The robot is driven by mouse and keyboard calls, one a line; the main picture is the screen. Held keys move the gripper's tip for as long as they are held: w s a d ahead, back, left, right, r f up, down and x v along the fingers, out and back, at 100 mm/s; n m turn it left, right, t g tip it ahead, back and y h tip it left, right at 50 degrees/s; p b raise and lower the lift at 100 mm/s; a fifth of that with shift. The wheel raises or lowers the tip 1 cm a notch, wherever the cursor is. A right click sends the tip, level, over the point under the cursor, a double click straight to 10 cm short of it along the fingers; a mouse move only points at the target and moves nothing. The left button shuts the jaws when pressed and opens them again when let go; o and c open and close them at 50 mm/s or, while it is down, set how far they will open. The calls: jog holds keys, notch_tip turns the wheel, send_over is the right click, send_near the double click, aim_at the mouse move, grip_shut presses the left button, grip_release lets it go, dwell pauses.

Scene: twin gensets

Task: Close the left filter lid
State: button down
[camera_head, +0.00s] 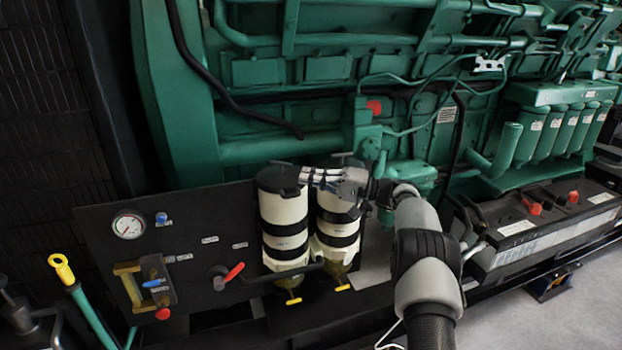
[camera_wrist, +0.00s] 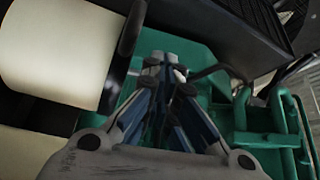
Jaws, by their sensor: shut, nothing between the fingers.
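The left filter (camera_head: 285,215) is a cream cylinder with black bands and a yellow valve at its foot, standing upright on the black panel. Its black lid (camera_head: 277,178) sits at its top; I cannot tell whether it is fully seated. My gripper (camera_head: 306,175) is shut and empty, reaching in from the right, with its fingertips at the right edge of this lid; contact is unclear. My arm partly covers the top of the right filter (camera_head: 338,203). In the wrist view, my gripper (camera_wrist: 167,66) is shut beside a cream filter body (camera_wrist: 60,50) with a black rim (camera_wrist: 126,50).
The black panel carries a gauge (camera_head: 129,225), a red-handled valve (camera_head: 229,275) and a brass fitting with a blue lever (camera_head: 152,283). The green engine (camera_head: 270,75) stands close behind the filters. Batteries (camera_head: 540,220) lie to the right. Open floor shows at lower right.

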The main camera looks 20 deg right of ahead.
jog(key=shift+d, duration=0.1)
dwell(0.3)
jog(key=v, duration=1.2)
jog(key=s+a+r+g+h, duration=0.3)
jog(key=a+r, duration=0.1)
jog(key=a, duration=0.5)
jog(key=s+a+r+g+h, duration=0.2)
jog(key=s+a+r+h, duration=0.15)
jog(key=a, duration=0.55)
jog(key=s+a+g+h, duration=0.2)
jog(key=s+a+h, duration=0.35)
jog(key=s, duration=0.85)
jog(key=s+d+f+n+t+h, duration=0.1)
jog(key=s+f, duration=0.3)
jog(key=s, duration=0.7)
jog(key=s+f+n+h, duration=0.2)
jog(key=s+f+h, duration=0.1)
jog(key=s, duration=0.8)
jog(key=shift+s+d+f+n+t+h, duration=0.3)
jog(key=shift+d+f+t+h, duration=0.1)
jog(key=shift+f, duration=0.3)
